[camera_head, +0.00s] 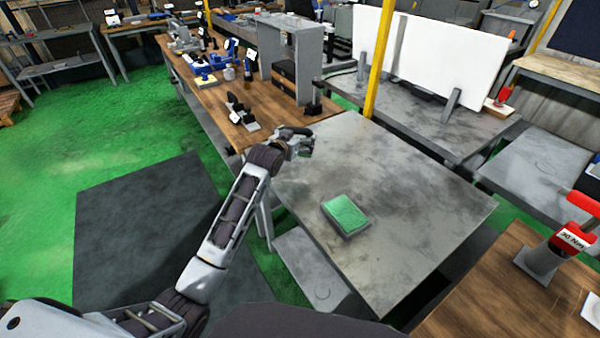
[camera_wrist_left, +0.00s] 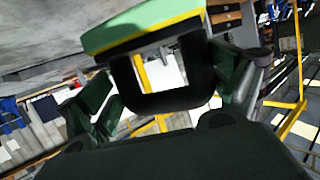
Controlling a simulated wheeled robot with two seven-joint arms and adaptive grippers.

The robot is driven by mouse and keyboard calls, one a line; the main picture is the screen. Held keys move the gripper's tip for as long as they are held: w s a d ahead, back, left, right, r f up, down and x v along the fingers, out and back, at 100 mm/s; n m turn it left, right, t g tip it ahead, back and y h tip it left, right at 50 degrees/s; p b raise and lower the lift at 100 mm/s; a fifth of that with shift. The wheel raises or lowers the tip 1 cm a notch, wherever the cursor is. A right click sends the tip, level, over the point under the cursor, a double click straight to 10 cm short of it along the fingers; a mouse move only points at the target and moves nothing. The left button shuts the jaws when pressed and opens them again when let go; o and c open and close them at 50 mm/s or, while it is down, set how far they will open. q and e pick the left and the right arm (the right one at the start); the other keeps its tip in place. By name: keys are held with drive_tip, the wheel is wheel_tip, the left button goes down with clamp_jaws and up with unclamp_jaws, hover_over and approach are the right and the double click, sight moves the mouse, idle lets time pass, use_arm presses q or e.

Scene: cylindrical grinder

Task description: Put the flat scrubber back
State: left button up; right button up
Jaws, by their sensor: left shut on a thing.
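My left gripper (camera_head: 303,144) reaches over the far left edge of the grey table, beside the wooden bench. In the left wrist view its two fingers (camera_wrist_left: 165,98) stand on either side of a black U-shaped handle and are shut on it. The handle belongs to the flat scrubber (camera_wrist_left: 150,24), a green pad with a thin yellow layer, at the top of that view. I cannot make the held scrubber out clearly in the head view. A green flat block (camera_head: 345,214) lies on the grey table, apart from the gripper. My right gripper is not in view.
The grey table (camera_head: 420,215) is clear around the block. The wooden bench (camera_head: 215,95) holds a black fixture (camera_head: 240,112) and blue tools. A yellow post (camera_head: 380,60) rises at the table's back edge. A red-topped tool (camera_head: 570,240) stands at right.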

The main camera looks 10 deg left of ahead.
use_arm(q)
drive_tip(key=shift+w+d+r, duration=0.3)
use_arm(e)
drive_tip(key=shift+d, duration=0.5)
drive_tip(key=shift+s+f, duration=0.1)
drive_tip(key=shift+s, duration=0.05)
